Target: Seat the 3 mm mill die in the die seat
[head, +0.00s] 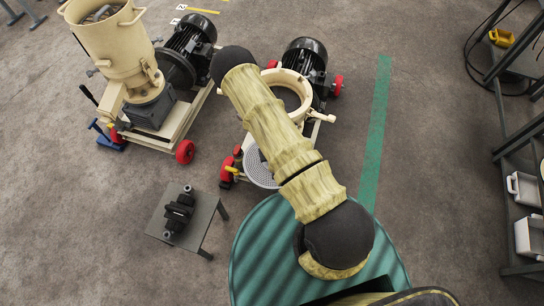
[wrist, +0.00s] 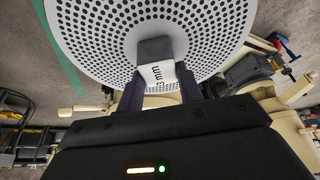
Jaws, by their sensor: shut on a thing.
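The mill die is a light grey disc full of small holes. In the head view the die (head: 258,172) shows only in part beside my arm, in front of the open mill. In the wrist view the die (wrist: 88,32) fills the upper middle. My gripper (wrist: 160,78) is shut on the block at the die's centre, which carries a label ending in "mm"; its digit is hard to read. The die seat (head: 297,78) is the cream ring on the open mill, partly behind my arm. The die is apart from the ring in the picture. My gripper is hidden in the head view.
A second mill with a cream hopper (head: 112,45) stands at the left. A small grey table (head: 206,214) holds a black roller part (head: 179,212). Shelving with white containers (head: 524,189) stands at the right. The floor around the green line (head: 380,120) is clear.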

